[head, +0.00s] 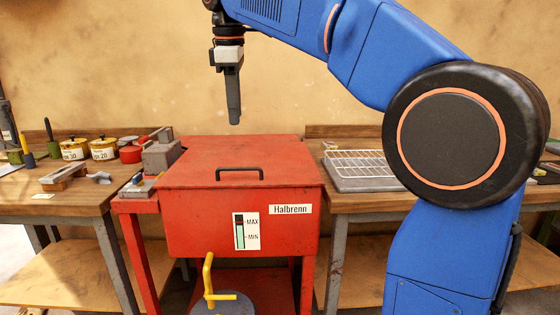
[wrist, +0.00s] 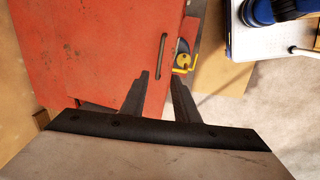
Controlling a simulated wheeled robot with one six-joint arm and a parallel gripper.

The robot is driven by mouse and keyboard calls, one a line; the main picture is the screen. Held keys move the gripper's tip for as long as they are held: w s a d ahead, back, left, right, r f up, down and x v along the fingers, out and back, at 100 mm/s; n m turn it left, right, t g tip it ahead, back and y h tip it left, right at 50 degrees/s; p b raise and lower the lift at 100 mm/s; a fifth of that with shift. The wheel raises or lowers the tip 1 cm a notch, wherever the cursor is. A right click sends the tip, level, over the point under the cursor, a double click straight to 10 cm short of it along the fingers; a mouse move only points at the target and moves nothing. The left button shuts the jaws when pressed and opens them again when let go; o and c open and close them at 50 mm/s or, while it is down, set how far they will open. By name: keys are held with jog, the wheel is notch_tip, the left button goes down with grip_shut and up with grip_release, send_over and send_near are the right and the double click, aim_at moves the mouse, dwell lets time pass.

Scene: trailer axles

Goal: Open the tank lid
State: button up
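The red tank (head: 240,225), labelled "Halbrenn", has a MAX/MIN level gauge on its front. Its flat red lid (head: 200,155) lies closed on top. A dark bar handle (head: 239,171) stands near the lid's front edge. In the wrist view the lid (wrist: 90,50) fills the upper left, and the handle (wrist: 162,56) shows just beyond the fingertips. My gripper (head: 234,121) hangs pointing down above the back part of the lid, apart from it. In the wrist view its two fingers (wrist: 159,76) are spread with nothing between them.
A yellow crank or tap (head: 209,283) stands before the tank. A grey vise-like tool (head: 160,155) sits at the lid's left. Pots (head: 103,148) and a wooden plane (head: 64,176) lie on the left bench. A wire rack (head: 357,165) is on the right bench.

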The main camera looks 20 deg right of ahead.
jog(key=s+d+f+m+t, duration=0.1)
jog(key=s+d+f+m, duration=0.5)
jog(key=s+f, duration=0.4)
jog(key=shift+s+d+f+y, duration=0.3)
jog(key=shift+s+d, duration=0.2)
jog(key=shift+s, duration=0.2)
dwell(0.5)
jog(key=shift+r, duration=0.1)
jog(key=n+g, duration=0.1)
jog(key=n, duration=0.5)
send_near(236, 170)
jog(key=f, duration=0.2)
jog(key=w+f, duration=0.1)
jog(key=f, duration=0.3)
jog(key=shift+w+f, duration=0.35)
dwell(0.3)
grip_shut()
